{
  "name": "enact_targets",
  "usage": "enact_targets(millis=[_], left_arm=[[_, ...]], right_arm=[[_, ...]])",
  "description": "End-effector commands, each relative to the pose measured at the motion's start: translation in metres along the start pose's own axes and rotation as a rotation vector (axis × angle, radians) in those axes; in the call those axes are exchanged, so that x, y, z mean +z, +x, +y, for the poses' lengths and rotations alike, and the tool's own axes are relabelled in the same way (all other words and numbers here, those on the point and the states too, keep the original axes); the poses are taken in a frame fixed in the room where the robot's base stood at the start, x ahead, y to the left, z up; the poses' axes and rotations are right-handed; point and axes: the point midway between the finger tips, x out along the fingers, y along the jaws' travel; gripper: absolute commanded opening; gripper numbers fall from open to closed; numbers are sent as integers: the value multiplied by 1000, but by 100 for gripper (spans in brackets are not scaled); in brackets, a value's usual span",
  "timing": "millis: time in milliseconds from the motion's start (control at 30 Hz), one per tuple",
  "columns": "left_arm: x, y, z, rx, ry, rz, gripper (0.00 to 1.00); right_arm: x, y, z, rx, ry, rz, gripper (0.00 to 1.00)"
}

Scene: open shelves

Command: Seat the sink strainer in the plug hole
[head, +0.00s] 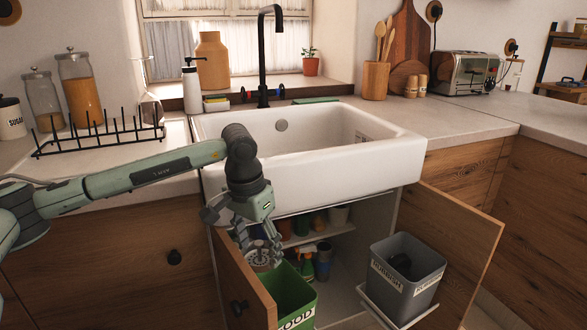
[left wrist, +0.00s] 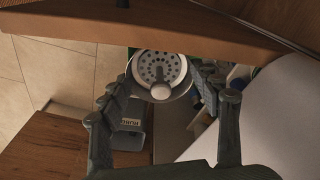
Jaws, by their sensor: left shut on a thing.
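The sink strainer (head: 263,262) is a round metal disc with holes and a knob. In the left wrist view the strainer (left wrist: 158,66) sits between the fingertips, with its perforated face and knob towards the camera. My left gripper (head: 261,243) points down and is shut on it, in front of the sink and below its rim, above the open cupboard. The white sink (head: 330,170) is set in the counter. A round fitting (head: 281,125) shows on its back wall. The basin floor and plug hole are hidden behind the front wall. My right gripper is not in view.
Both cupboard doors stand open, the left door (head: 243,283) close to my gripper. A green food bin (head: 296,300) is just below it; a grey rubbish bin (head: 408,285) stands to the right. A black tap (head: 262,60) rises behind the basin. A dish rack (head: 98,140) stands left.

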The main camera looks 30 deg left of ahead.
Motion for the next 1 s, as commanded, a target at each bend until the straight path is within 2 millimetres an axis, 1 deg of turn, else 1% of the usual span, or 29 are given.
enact_targets(millis=[267, 567, 667, 767, 800, 900, 1000], left_arm=[[0, 0, 0, 0, 0, 0, 34], [0, 0, 2, 1, 0, 0, 34], [-2, 3, 20, 4, -10, -4, 34], [-4, 6, 56, 5, -39, -7, 34], [-4, 6, 71, 3, -54, -9, 34], [-3, 7, 104, -4, -90, -6, 34], [-2, 7, 126, -12, -119, -1, 34]], right_arm=[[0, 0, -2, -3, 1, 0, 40], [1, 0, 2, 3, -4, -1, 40], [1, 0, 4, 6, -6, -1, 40], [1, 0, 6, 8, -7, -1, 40], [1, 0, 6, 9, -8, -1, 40], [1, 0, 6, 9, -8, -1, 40], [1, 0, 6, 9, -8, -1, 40]])
